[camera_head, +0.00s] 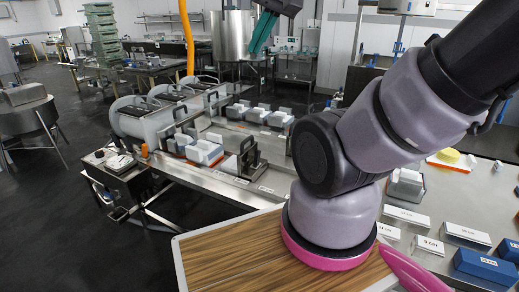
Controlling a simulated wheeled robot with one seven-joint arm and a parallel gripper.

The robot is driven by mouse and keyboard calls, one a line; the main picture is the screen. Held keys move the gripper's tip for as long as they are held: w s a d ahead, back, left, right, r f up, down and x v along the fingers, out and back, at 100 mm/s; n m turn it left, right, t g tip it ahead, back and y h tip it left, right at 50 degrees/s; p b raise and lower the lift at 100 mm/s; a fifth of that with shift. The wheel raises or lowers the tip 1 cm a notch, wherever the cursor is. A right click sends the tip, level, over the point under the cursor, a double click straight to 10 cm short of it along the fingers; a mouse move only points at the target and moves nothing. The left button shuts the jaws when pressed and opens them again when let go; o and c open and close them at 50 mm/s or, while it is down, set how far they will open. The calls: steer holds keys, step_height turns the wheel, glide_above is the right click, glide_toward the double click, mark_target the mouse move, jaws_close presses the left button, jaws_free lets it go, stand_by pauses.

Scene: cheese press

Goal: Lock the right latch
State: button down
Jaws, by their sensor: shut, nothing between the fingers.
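My gripper (256,47) hangs at the top of the head view, its teal fingers pointing down and slightly left. The fingers are shut and empty, apart from the equipment on the bench. A black upright handle (247,158) on a metal block stands near the front edge of the steel bench; it may be a latch.
The long steel bench (225,182) carries several grey and white blocks (204,152). Labelled cards (406,216) and blue blocks (486,267) lie at the right. My arm covers the bench's middle right.

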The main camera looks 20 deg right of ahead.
steer(key=w+d+f+m+g, duration=0.1)
steer(key=w+d+f, duration=0.2)
steer(key=w, duration=0.6)
steer(key=w+d+f+m+g, duration=0.1)
steer(key=w+d+f, duration=0.15)
steer(key=w, duration=0.65)
steer(key=w+d+f+m+g, duration=0.1)
steer(key=w+d+f, duration=0.2)
steer(key=w, duration=0.6)
steer(key=w+d+f+g, duration=0.1)
steer(key=w+d+f, duration=0.2)
steer(key=f, duration=0.8)
steer(key=w+d+f+g+h, duration=0.1)
steer(key=w+d+f, duration=0.3)
steer(key=f, duration=0.7)
steer(key=w+d+f+m+g, duration=0.1)
steer(key=w+d+f, duration=0.3)
steer(key=f, duration=0.7)
steer(key=shift+w+d+f+h, duration=0.2)
steer(key=shift+w+d+h, duration=0.1)
steer(key=shift+w, duration=0.75)
